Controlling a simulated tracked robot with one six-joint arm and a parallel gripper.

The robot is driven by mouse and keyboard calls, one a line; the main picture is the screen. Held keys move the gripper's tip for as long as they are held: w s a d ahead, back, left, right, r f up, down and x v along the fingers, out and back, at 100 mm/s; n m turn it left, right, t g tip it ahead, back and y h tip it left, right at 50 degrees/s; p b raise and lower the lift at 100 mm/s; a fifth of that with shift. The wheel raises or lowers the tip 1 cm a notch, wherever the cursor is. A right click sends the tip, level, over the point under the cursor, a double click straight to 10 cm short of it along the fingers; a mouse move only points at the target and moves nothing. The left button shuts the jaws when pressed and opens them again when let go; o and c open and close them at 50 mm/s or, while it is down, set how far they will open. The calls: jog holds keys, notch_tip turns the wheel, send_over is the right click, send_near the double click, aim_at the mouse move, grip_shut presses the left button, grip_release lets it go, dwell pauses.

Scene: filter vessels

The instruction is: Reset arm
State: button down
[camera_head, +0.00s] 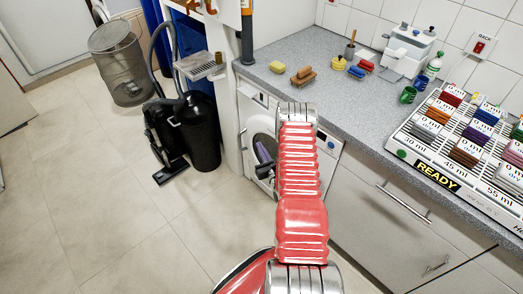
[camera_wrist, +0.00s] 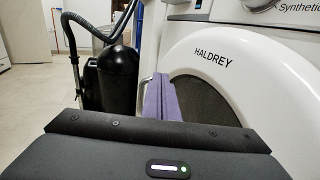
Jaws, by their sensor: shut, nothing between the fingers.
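My red arm (camera_head: 302,190) reaches forward over the floor toward a white washing machine (camera_head: 256,110). My gripper (camera_head: 263,160) is at its far end, in front of the round door. In the wrist view, the gripper's purple fingers (camera_wrist: 166,98) are together, with nothing visible between them. I cannot tell whether the fingertips touch the machine.
A grey counter (camera_head: 345,112) with sponges, brushes and a tray of labelled coloured blocks (camera_head: 440,155) is at right. A black vacuum cleaner (camera_head: 200,130) and a mesh bin (camera_head: 118,65) stand at left.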

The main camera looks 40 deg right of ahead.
jog(key=shift+s+a, duration=0.15)
jog(key=shift+s, duration=0.25)
dwell(0.3)
